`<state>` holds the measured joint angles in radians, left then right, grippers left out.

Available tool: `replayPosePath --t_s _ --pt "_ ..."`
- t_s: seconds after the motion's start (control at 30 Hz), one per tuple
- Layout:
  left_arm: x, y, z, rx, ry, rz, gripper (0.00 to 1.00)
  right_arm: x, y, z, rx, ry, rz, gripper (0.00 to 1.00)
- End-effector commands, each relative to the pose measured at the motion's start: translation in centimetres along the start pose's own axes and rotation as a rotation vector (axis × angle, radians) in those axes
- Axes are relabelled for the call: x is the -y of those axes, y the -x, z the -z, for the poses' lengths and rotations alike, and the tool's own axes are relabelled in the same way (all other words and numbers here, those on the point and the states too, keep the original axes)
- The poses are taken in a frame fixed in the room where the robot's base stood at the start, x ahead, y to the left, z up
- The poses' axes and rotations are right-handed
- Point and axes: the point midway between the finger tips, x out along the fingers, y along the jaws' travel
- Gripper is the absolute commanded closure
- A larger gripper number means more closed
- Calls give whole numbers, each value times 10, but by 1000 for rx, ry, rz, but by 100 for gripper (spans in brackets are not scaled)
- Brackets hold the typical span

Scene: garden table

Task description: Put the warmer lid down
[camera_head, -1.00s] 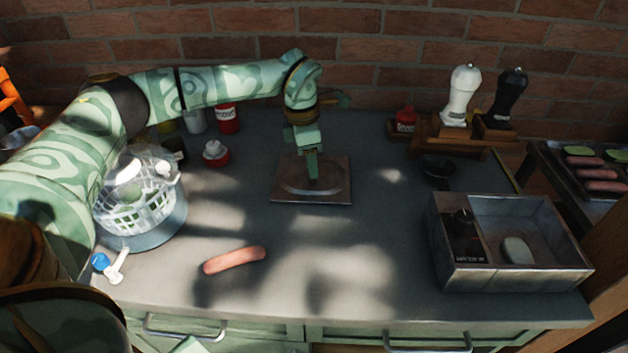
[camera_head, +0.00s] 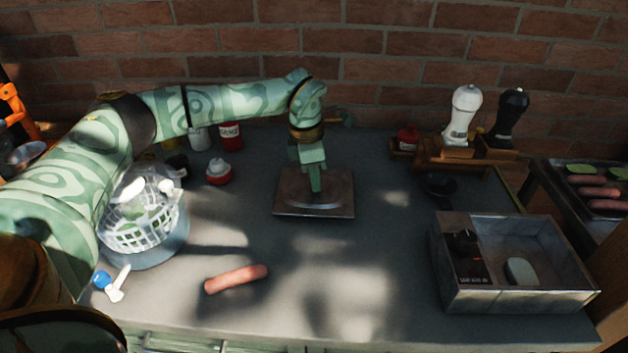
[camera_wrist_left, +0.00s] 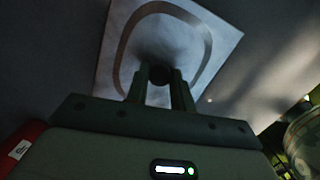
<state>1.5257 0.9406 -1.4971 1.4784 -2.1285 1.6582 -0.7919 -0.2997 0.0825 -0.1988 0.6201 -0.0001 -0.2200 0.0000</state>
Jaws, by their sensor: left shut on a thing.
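The warmer lid (camera_head: 335,204) is a flat, square metal plate with a raised oval ring, at the middle of the grey table. It also shows in the left wrist view (camera_wrist_left: 205,25), below the fingers. My left gripper (camera_head: 315,185) points down over the lid's middle. In the left wrist view its two fingers (camera_wrist_left: 160,85) are shut on a dark round knob (camera_wrist_left: 160,75) at the lid's centre. I cannot tell whether the lid touches the table. My right gripper is not in view.
A sausage (camera_head: 236,279) lies in front on the table. A white basket (camera_head: 140,228) stands at left, a metal box (camera_head: 515,292) at right. Bottles (camera_head: 218,172) stand behind left, and two mills (camera_head: 461,115) on a wooden rack behind right. Table around the lid is clear.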

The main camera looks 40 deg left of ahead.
Motion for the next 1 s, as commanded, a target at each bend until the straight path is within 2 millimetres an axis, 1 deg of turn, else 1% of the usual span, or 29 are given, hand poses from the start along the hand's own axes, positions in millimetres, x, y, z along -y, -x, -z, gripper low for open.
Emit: replayPosePath --t_s 0.03,0.07,0.17,0.3,0.33,0.4,0.5,0.63,0.7,0.8,0.93,1.0 --pt "0 15 -2 6 -1 -4 100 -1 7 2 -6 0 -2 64" --pt "0 22 -3 6 0 -4 100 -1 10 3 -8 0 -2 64" --pt "17 42 -10 7 -6 -5 100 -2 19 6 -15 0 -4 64" --pt "47 78 -20 8 -6 -5 100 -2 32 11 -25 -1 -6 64" --pt "54 84 -22 6 -6 -4 100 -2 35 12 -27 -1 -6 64" --pt "75 89 -27 5 -8 -3 100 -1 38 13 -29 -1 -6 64" --pt "100 98 -33 4 -7 -2 100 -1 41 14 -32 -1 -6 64" --pt "121 106 -39 4 -3 -2 100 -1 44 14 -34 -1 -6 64" --pt "129 108 -41 3 -2 -1 100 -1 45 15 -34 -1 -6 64" --pt "135 110 -43 2 -1 -2 100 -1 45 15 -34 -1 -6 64" --pt "137 111 -43 2 -16 1 100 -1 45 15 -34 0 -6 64" --pt "137 110 -43 2 -64 7 100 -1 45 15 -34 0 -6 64"
